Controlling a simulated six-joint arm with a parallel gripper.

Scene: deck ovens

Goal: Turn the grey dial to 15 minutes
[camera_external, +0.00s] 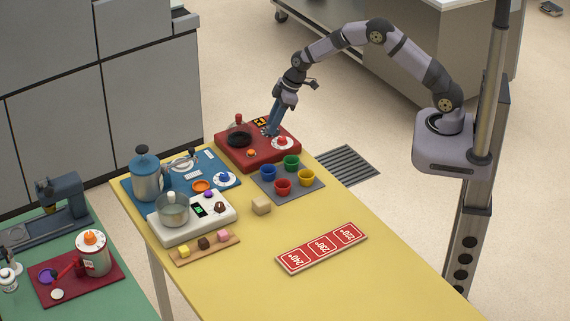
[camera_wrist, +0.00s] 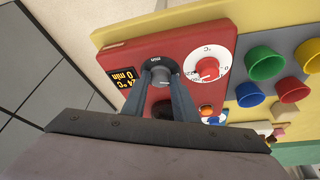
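The grey dial (camera_wrist: 160,71) is on the red control panel (camera_wrist: 190,45), between my fingertips in the wrist view. Small lettering shows beside it. My gripper (camera_wrist: 160,82) has two blue fingers, apart, one at each side of the dial. I cannot tell whether they press on it. The dark display (camera_wrist: 123,77) beside the dial appears upside down and reads 0 min and what looks like 24 °C. In the external view my gripper (camera_external: 270,131) reaches down to the back of the red panel (camera_external: 262,157), and the fingers largely hide the dial there.
A white dial with a red knob (camera_wrist: 208,68) sits close beside the grey one. A black round plate (camera_external: 239,139) and an orange button (camera_external: 251,153) share the panel. Coloured cups (camera_external: 291,161) stand on a grey mat nearby.

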